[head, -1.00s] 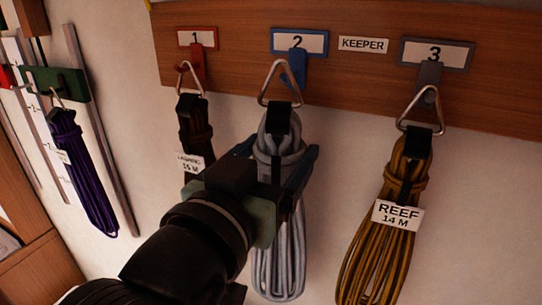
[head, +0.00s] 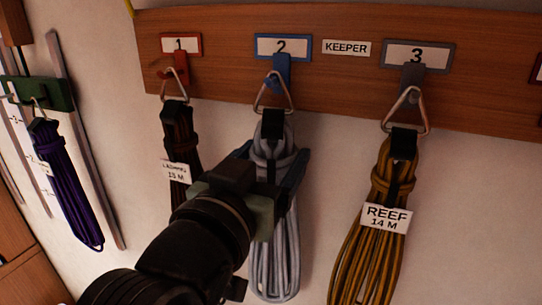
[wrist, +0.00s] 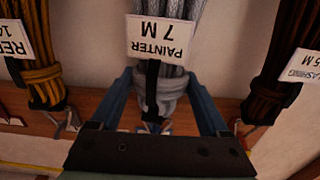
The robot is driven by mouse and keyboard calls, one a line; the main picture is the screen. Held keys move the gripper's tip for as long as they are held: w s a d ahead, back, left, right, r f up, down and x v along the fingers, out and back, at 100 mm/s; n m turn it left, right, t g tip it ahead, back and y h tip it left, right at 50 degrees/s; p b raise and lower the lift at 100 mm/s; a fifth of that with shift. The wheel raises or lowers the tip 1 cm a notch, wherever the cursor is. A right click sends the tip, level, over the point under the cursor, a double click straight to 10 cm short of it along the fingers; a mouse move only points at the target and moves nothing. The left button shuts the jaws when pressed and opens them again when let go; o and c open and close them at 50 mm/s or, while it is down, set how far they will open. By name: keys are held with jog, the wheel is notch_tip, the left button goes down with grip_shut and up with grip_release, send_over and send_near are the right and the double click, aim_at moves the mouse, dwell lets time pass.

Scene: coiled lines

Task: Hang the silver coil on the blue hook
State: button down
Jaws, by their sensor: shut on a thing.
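The silver coil (head: 281,250) hangs upright below its triangular metal ring (head: 262,100), under plate 2. The blue hook (head: 281,66) is on the board, and the ring's top overlaps its lower end in the head view. I cannot tell for sure whether the ring is over the hook. My gripper (head: 274,158) is shut on the coil's neck, with a finger on each side. In the wrist view the coil (wrist: 168,82) stands upside down between the fingers, with a tag reading PAINTER 7 M (wrist: 160,38). The ring there is mostly hidden behind my gripper.
A dark brown coil (head: 178,130) hangs on the red hook (head: 180,66) at left. A golden-brown REEF coil (head: 378,255) hangs on the grey hook (head: 411,75) at right. A purple coil (head: 68,195) hangs from a green holder (head: 50,95) at far left.

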jog(key=shift+r, duration=0.15)
jog(key=shift+c, duration=0.5)
grip_release()
jog(key=shift+o, duration=0.5)
jog(key=b+v, duration=1)
jog(key=v, duration=0.3)
jog(key=d+r+n+t+y+b, duration=0.1)
jog(key=d+r+n+t+y, duration=0.2)
jog(key=r+t+y, duration=0.3)
jog(key=r+n+t, duration=0.1)
jog(key=r+t, duration=0.1)
jog(key=t, duration=0.2)
jog(key=shift+w+d+t+y+b, duration=0.15)
jog(key=shift+d+t+y+b, duration=0.2)
jog(key=shift+t+y+b, duration=0.05)
